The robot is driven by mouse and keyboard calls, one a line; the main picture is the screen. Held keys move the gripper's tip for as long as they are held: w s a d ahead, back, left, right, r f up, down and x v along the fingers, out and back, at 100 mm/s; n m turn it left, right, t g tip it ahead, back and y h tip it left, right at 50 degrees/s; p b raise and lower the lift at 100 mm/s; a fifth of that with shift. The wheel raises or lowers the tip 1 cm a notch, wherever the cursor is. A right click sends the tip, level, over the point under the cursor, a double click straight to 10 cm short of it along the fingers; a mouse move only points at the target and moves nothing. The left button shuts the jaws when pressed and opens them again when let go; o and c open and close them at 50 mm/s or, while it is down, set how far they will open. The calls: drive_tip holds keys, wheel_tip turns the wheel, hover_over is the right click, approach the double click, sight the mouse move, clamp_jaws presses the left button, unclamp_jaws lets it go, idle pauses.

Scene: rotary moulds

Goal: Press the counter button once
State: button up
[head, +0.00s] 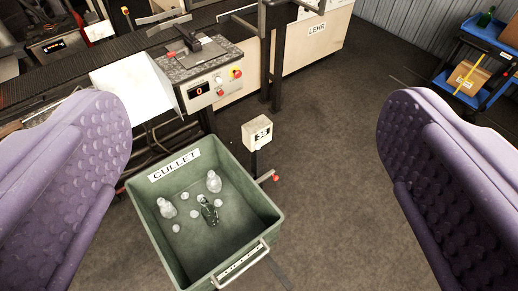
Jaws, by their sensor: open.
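A control panel (212,90) on the front of the bench has a red display (199,91) that reads 0. A pale round button or knob (217,79), a small red button (220,92) and a red button on yellow (236,73) sit beside the display. A small cream box (257,132) on a post, with dark markings too small to read, stands nearer to me. I cannot tell which part is the counter button. My gripper (255,125) is open and empty, its two purple pads wide apart at the picture's sides, touching nothing.
A green CULLET bin (160,240) with clear and green glass pieces stands low in the middle. A tilted white chute (138,82) is left of the panel. The LEHR housing (310,50) is behind. A blue cart (462,52) stands far right. Floor between bin and cart is mostly clear.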

clamp_jaws()
idle(1.5)
